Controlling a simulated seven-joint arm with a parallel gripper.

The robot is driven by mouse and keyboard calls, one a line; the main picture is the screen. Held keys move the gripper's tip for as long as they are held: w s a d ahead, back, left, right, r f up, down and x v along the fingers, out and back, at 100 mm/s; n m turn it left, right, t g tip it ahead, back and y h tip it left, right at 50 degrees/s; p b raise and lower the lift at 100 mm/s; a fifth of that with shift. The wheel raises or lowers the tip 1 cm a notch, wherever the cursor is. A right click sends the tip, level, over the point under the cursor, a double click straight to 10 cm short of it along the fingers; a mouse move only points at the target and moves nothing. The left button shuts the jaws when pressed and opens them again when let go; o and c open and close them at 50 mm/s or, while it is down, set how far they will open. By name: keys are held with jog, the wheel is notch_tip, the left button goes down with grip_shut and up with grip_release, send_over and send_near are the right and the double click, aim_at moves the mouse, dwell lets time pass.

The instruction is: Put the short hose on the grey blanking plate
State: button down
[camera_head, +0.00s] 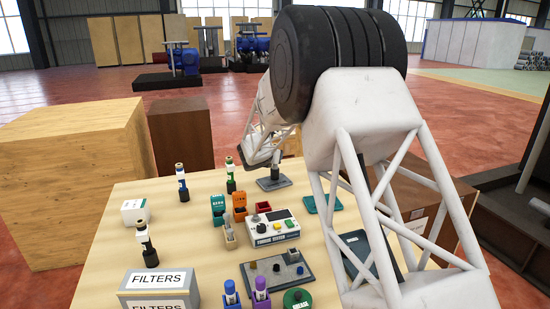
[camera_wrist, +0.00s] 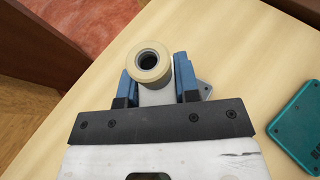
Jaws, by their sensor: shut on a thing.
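My gripper (camera_head: 264,156) is over the far edge of the table, mostly hidden behind my arm link in the head view. In the wrist view its blue fingers (camera_wrist: 156,84) are shut on a short hose (camera_wrist: 150,62) with a cream ring at its top and a pale body below. The grey blanking plate (camera_head: 266,185) lies flat under the gripper; its corner shows in the wrist view (camera_wrist: 205,90). A dark lower end (camera_head: 275,171) stands over the plate and seems to be the hose's. I cannot tell whether it touches the plate.
A teal plate (camera_head: 322,204) lies right of the grey one. A tester box (camera_head: 272,228), orange and teal bins (camera_head: 240,200) and upright tubes (camera_head: 182,180) stand nearer or to the left. A FILTERS box (camera_head: 158,280) is at the front left.

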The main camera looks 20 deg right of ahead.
jog(key=shift+f, duration=0.3)
jog(key=shift+f, duration=0.1)
jog(key=c, duration=0.8)
grip_release()
jog(key=shift+f, duration=0.1)
jog(key=shift+c, duration=0.2)
jog(key=shift+r, duration=0.2)
jog(key=shift+s+a+r, duration=0.25)
jog(key=shift+s+a, duration=0.1)
jog(key=shift+a, duration=0.05)
jog(key=v, duration=1)
jog(key=shift+s+a, duration=0.3)
